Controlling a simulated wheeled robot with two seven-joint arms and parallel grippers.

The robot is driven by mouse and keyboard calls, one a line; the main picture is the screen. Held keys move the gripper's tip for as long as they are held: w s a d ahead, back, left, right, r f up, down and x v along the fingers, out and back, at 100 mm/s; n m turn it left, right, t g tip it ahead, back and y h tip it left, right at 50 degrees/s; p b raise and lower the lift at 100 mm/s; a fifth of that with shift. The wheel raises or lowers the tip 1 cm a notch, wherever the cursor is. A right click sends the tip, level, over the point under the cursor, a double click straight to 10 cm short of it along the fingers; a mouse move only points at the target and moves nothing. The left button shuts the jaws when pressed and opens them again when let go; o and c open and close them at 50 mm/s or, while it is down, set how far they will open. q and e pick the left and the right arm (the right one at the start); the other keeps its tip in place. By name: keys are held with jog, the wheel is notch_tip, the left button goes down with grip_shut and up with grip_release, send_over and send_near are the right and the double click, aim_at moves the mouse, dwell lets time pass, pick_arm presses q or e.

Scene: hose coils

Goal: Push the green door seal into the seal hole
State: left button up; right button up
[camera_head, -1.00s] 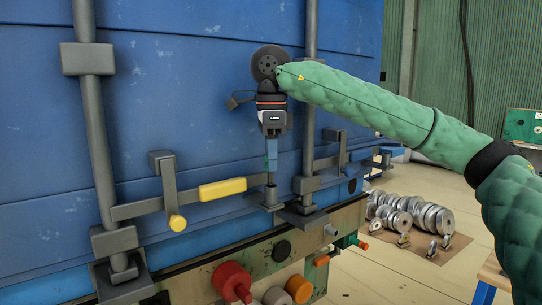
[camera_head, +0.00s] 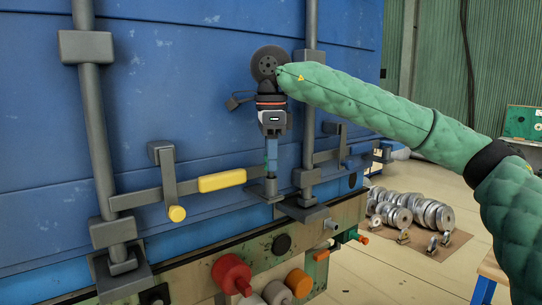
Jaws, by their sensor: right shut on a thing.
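My right gripper (camera_head: 271,168) points straight down in front of the blue container door (camera_head: 200,100), at the end of the green-sleeved arm. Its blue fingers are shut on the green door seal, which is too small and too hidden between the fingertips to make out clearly. The fingertips are right above a dark grey latch bracket (camera_head: 266,192) at the inner end of the yellow-handled bar. I cannot make out the seal hole, or whether the seal is inside it. My left gripper is not in view.
A yellow handle (camera_head: 222,181) and a grey locking rod (camera_head: 94,130) stand out from the door at the left. Red (camera_head: 231,273) and orange (camera_head: 299,283) knobs jut out below.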

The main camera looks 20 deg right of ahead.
jog(key=shift+f+b, duration=0.55)
jog(key=shift+f, duration=0.35)
dwell(0.4)
jog(key=o, duration=1.2)
jog(key=shift+c, duration=0.2)
jog(key=shift+o, duration=1.4)
jog(key=shift+s+r, duration=0.1)
jog(key=shift+o, duration=0.3)
jog(key=shift+o, duration=1.1)
jog(key=shift+r, duration=0.15)
jog(key=shift+d, duration=0.1)
jog(key=shift+c, duration=0.3)
jog(key=shift+o, duration=0.2)
jog(key=shift+b, duration=0.85)
